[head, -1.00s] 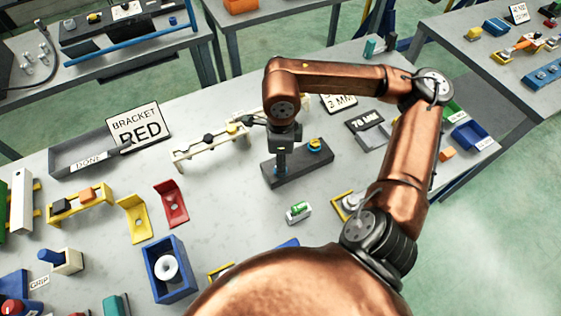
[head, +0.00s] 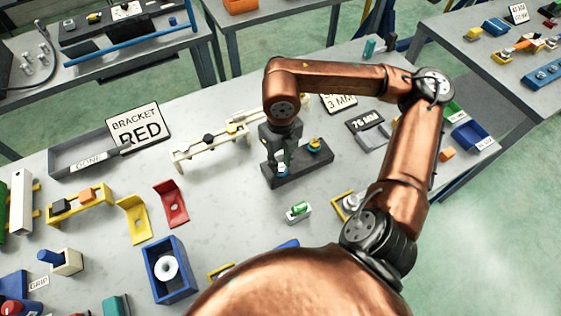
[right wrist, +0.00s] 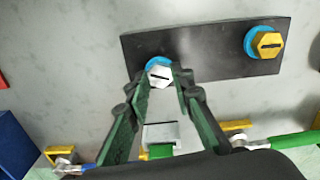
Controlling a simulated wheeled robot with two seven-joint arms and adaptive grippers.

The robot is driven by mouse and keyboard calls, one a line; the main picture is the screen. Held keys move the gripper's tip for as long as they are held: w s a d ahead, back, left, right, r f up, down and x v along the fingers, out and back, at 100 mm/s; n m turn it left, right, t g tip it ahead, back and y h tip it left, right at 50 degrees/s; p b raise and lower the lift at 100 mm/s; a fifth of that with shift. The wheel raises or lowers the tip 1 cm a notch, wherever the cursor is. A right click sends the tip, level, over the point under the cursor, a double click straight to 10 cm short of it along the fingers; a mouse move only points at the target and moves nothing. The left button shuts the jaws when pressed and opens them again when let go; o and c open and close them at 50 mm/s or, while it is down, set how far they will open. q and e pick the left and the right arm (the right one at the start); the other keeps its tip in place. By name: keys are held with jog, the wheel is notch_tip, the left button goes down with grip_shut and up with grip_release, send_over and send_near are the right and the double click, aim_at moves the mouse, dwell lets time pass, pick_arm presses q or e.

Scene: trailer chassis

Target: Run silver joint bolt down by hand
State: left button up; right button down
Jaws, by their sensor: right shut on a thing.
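A dark joint block (head: 312,168) lies on the grey bench, right of centre in the head view; it also fills the upper part of the right wrist view (right wrist: 215,50). The silver joint bolt (right wrist: 160,73) stands at the block's left end, with a slotted hex head and a blue ring around its base. My right gripper (head: 281,165) points down over that end. In the right wrist view its green-padded fingers (right wrist: 163,80) are shut on the bolt's head from both sides. A yellow bolt (right wrist: 268,43) with a blue ring sits at the other end. My left gripper is out of view.
A small holder with a green piece (head: 298,210) stands just in front of the block. Bare bench lies left of the block.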

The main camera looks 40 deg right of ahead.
aim_at(280, 167)
jog(key=m, duration=0.3)
jog(key=shift+w+r+m, duration=0.1)
jog(key=shift+r+m, duration=0.05)
jog(key=shift+m, duration=1.95)
jog(key=c, duration=1.7)
grip_release()
jog(key=shift+r, duration=0.1)
notch_tip(280, 167, up, 12)
jog(key=shift+f, duration=0.2)
